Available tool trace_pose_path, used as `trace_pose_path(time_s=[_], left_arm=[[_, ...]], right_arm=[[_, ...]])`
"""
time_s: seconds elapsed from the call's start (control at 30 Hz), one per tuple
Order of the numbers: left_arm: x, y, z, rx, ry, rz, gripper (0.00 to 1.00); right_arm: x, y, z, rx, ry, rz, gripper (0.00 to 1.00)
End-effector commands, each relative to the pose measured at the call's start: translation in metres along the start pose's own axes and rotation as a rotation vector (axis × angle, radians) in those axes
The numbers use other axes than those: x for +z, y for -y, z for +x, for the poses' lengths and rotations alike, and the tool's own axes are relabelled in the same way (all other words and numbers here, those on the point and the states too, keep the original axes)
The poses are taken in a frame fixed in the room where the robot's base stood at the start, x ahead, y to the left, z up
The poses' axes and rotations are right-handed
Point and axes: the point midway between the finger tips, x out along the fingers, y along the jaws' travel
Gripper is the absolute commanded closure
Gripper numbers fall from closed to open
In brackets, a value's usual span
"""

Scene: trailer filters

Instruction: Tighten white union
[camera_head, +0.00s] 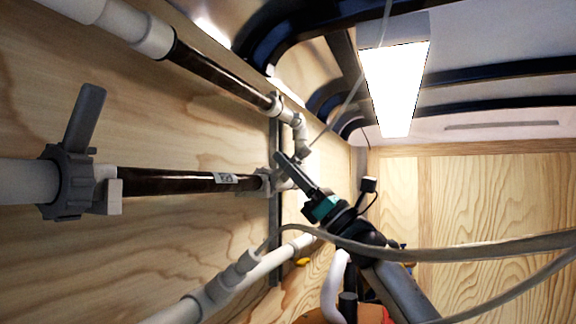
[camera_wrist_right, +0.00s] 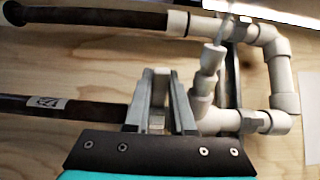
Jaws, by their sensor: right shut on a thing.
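The white union (camera_wrist_right: 156,122) sits at the right end of the lower dark pipe (camera_wrist_right: 60,108) in the right wrist view. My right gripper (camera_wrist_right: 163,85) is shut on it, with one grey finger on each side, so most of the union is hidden. In the head view my right gripper (camera_head: 286,166) reaches up and left to the far end of the lower dark pipe (camera_head: 175,181), where the union (camera_head: 263,180) shows small and partly covered. My left gripper is not in view.
A grey fitting with a handle (camera_head: 70,180) is at the pipe's near end. An upper dark pipe (camera_head: 220,77) and white elbows (camera_wrist_right: 280,80) lie close to the gripper. A lower white pipe (camera_head: 240,278) runs below. Loose cables (camera_head: 450,248) cross the right side.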

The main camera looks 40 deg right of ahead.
Motion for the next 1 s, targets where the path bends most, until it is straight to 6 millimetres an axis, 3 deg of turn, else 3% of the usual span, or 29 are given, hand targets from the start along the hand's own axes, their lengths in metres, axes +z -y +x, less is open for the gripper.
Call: trace_pose_path(time_s=[0.47,1.0], left_arm=[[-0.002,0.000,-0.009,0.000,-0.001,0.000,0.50],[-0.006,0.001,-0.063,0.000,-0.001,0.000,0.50]], right_arm=[[0.002,0.000,0.004,0.000,-0.050,-0.005,1.00],[0.004,0.000,0.024,0.000,-0.387,-0.005,1.00]])
